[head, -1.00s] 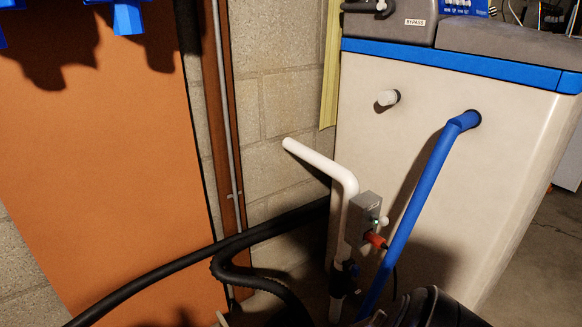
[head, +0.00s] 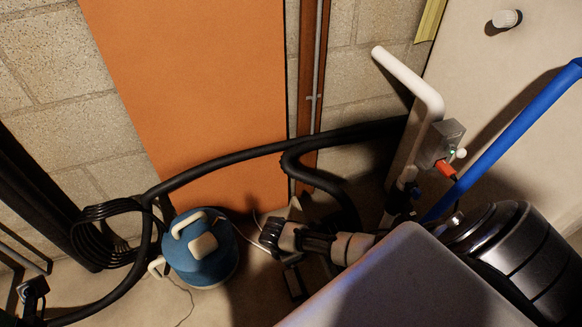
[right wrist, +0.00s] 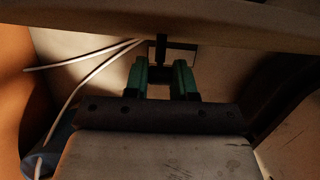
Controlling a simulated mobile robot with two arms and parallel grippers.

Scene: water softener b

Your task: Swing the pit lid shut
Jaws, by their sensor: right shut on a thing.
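My right gripper (head: 270,236) reaches leftward low in the head view, beside a blue container. In the right wrist view, its green-sided fingers (right wrist: 160,78) are closed around a small dark bar (right wrist: 161,48), set against a dark plate and a pale surface. A pale flat panel (head: 410,285) stands tilted at the bottom of the head view, in front of part of my right arm. I cannot tell for sure whether it is the pit lid. The pit opening cannot be made out.
The blue container (head: 200,255) with white handles stands on the floor left of the gripper. A thick black hose (head: 250,153) runs behind it to the right. A white pipe (head: 412,82), a grey box (head: 440,142) and a blue pipe (head: 505,138) stand at the right.

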